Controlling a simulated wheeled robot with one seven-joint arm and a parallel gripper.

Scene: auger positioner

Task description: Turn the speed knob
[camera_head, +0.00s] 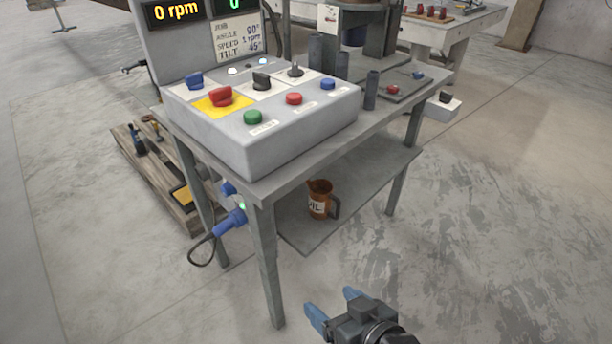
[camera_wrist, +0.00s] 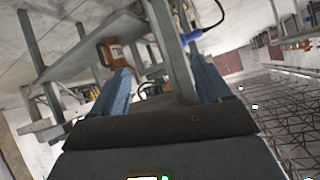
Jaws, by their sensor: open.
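The grey control box (camera_head: 300,135) stands on a metal table. Its panel carries a blue knob (camera_head: 195,82), a red knob (camera_head: 220,97) on a yellow plate, a black knob (camera_head: 262,81) and a dark lever (camera_head: 295,70). The labels are too small to tell which is the speed knob. The display above reads 0 rpm (camera_head: 172,11). My gripper (camera_head: 332,306) is open and empty, low in front of the table and well apart from the panel. In the wrist view its blue fingers (camera_wrist: 160,68) point towards the table legs; the panel is not clearly visible there.
Green (camera_head: 253,117), red (camera_head: 294,98) and blue (camera_head: 328,83) buttons line the panel's front. An orange oil jug (camera_head: 320,199) stands on the lower shelf. A blue plug (camera_head: 232,220) hangs by the front leg (camera_head: 268,270).

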